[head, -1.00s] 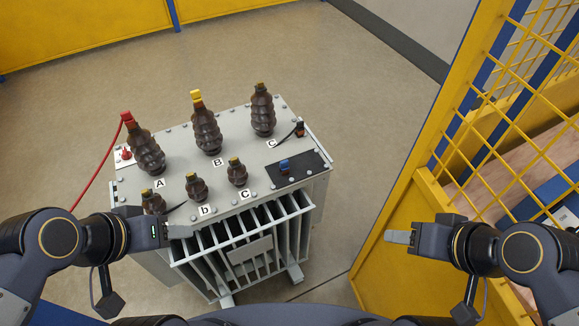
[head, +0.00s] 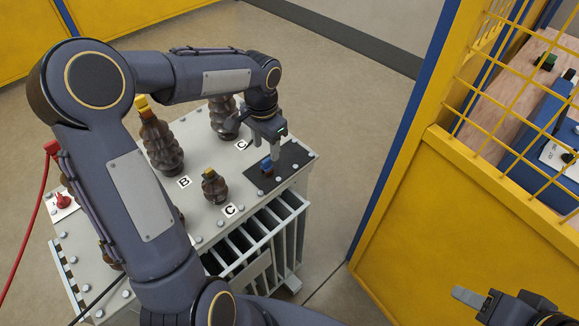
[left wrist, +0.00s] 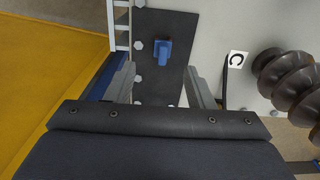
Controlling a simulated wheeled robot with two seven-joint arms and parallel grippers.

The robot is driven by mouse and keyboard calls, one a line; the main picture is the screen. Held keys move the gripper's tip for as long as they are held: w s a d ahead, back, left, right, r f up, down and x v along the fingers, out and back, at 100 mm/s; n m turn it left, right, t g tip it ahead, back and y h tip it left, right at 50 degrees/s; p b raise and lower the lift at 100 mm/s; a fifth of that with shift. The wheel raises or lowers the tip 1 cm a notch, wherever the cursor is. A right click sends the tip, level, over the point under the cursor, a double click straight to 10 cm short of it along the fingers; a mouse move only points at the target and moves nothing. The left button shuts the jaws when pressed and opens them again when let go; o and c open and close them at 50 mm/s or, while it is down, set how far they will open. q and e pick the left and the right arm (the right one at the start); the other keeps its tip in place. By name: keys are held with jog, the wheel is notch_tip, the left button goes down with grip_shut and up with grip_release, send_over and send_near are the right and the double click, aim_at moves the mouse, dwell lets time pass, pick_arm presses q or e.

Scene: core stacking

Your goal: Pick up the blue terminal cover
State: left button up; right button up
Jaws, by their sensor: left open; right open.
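The blue terminal cover (head: 266,165) stands on the dark plate (head: 292,158) at the right end of the transformer's top. In the left wrist view the cover (left wrist: 162,50) lies ahead of my fingertips, roughly in line with the space between them. My left gripper (head: 274,152) is open and points down just above the cover; in the left wrist view its two fingers (left wrist: 160,82) are apart with nothing between them. Contact with the cover does not show. My right gripper (head: 468,297) is open and empty, low at the right, away from the transformer.
Brown bushings stand near: one labelled C (head: 215,187) in front and one marked B (head: 160,140) to the left. In the left wrist view, a ribbed bushing (left wrist: 290,80) is at the right. My left arm hides much of the transformer. A yellow fence (head: 440,200) stands at the right.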

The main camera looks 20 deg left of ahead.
aim_at(266, 160)
pick_arm(q)
jog(key=shift+w+d+f, duration=0.1)
jog(key=shift+w+f, duration=0.2)
jog(key=shift+f, duration=0.6)
jog(key=f, duration=0.6)
jog(key=shift+s+a+f, duration=0.25)
jog(key=shift+a, duration=0.05)
grip_shut()
jog(key=shift+r, duration=0.1)
